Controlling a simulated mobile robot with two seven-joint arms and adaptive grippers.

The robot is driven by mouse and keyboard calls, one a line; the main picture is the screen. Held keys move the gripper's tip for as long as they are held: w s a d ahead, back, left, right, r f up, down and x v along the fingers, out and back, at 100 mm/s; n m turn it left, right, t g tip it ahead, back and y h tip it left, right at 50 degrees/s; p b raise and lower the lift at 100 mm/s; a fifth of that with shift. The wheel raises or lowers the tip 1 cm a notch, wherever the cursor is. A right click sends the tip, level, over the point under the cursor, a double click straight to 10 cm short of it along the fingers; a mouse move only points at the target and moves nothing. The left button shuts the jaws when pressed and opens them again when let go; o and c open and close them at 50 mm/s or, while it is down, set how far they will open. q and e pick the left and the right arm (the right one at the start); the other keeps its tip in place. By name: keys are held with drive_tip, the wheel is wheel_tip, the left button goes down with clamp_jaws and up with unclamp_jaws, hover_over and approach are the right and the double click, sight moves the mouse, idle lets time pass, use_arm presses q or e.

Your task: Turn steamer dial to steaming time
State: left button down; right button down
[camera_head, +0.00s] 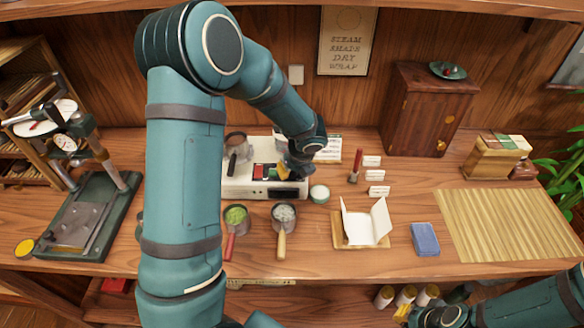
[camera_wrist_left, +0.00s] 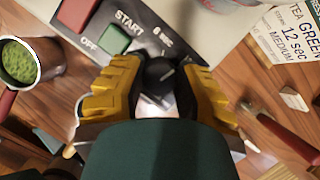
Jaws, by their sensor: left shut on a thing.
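The steamer (camera_head: 238,185) is a pale box at the back middle of the bench. Its panel has a red button (camera_wrist_left: 76,13) and a green START button (camera_wrist_left: 114,39), with OFF and "0 sec" lettering. My left gripper (camera_head: 288,172) reaches down to the panel's right end. In the left wrist view its yellow fingers (camera_wrist_left: 160,88) are closed around the black dial (camera_wrist_left: 159,70), which they partly hide. A card (camera_wrist_left: 290,38) beside the steamer reads tea green, 12 sec, medium. My right gripper (camera_head: 410,312) is low at the right, below the bench front, its fingers mostly hidden.
A green-filled pan (camera_head: 236,214) and a pale-filled pan (camera_head: 284,213) stand before the steamer. A folded white paper (camera_head: 367,222), blue block (camera_head: 424,238) and bamboo mat (camera_head: 505,225) lie to the right. A press (camera_head: 85,215) stands left.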

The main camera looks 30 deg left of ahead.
use_arm(q)
drive_tip(key=shift+s+f, duration=0.1)
idle(0.4)
drive_tip(key=c, duration=0.6)
unclamp_jaws()
drive_tip(key=v, duration=1.2)
drive_tip(key=shift+o, duration=0.2)
